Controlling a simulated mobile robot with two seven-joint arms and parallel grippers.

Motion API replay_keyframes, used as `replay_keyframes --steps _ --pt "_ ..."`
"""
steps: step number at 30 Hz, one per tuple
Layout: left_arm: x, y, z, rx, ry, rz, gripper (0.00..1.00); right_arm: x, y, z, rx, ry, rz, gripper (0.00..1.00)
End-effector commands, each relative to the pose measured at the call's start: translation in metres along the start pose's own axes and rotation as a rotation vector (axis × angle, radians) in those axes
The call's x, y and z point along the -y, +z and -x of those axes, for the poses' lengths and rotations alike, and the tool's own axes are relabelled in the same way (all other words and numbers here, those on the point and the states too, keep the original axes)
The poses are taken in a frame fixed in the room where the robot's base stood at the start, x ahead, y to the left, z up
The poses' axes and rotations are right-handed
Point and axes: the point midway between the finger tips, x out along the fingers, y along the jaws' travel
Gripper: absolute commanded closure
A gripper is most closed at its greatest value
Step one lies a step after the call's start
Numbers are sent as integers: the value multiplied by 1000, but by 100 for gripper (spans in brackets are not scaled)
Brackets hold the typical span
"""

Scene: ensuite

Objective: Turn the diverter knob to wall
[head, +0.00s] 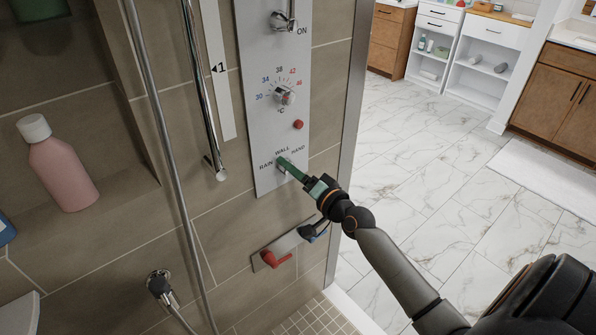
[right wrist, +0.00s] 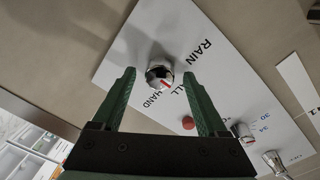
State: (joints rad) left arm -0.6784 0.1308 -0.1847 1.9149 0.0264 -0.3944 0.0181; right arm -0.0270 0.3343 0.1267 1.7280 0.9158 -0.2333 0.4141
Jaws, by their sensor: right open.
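The diverter knob (right wrist: 157,70) is a round chrome knob with a red mark, low on the white shower panel (head: 262,100). In the right wrist view it sits between the fingertips of my open right gripper, with space visible on both sides. The red mark points down toward the HAND and WALL lettering; exactly which is hard to tell. In the head view my right gripper (head: 292,168) reaches the panel from the lower right and mostly hides the knob. My left gripper is out of view.
Above the knob are a red button (head: 298,124), a temperature knob (head: 283,95) and an ON lever (head: 284,21). A plate with a red lever (head: 277,260) is below. A hose (head: 166,140) hangs left. A pink bottle (head: 62,168) stands in a niche. Marble floor lies open at right.

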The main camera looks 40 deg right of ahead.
Motion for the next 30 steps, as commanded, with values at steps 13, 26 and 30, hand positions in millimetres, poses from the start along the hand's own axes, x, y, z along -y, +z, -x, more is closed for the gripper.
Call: replay_keyframes --steps 13,26,30 --pt "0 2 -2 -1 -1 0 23 -2 1 62 2 3 1 24" --pt "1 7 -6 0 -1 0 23 -1 0 118 0 1 1 24" --pt "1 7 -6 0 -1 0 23 0 0 124 0 0 1 24"
